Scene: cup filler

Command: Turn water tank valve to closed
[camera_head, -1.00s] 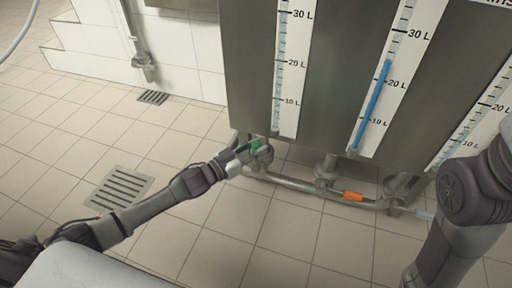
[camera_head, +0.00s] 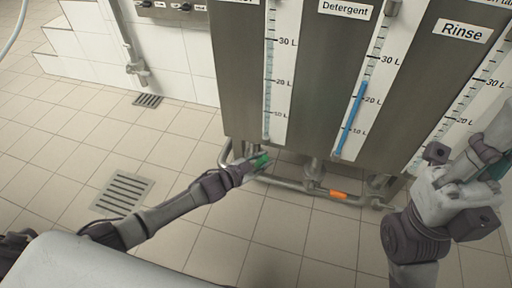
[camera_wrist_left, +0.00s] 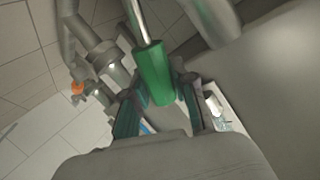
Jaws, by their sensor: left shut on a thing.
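The green valve handle (camera_head: 263,159) sits on the pipework below the leftmost tank (camera_head: 240,75), whose label is cut off at the top. My left gripper (camera_head: 257,164) is at this handle. In the left wrist view the green handle (camera_wrist_left: 153,75) lies between the fingers of the left gripper (camera_wrist_left: 158,100), which are shut on it. A metal rod runs from the handle up toward the pipe fittings. My right gripper (camera_head: 492,160) is at the right edge, partly cut off, away from the valves; its fingers are not clear.
An orange handle (camera_head: 338,195) is on the pipe (camera_head: 300,186) under the Detergent tank (camera_head: 315,75). The Rinse tank (camera_head: 430,75) stands to the right. A floor drain (camera_head: 122,190) lies at the left. The tiled floor in front of the pipe is free.

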